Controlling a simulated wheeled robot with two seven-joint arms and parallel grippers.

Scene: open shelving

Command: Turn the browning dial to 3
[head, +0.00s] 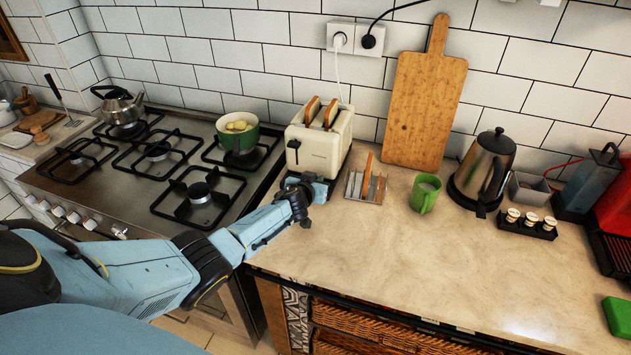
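A cream toaster (322,152) stands on the counter beside the stove, with two slices of bread (321,112) sticking up from its slots. A dark lever (294,147) shows on its front face. I cannot make out the browning dial; the low front of the toaster is partly covered by my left gripper. My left gripper (313,184) is at the toaster's lower front, close to or touching it. Its fingertips are too small and covered to tell whether they are open or shut. My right gripper is not in view.
A cutting board (424,108) leans behind. The front counter (400,262) is clear.

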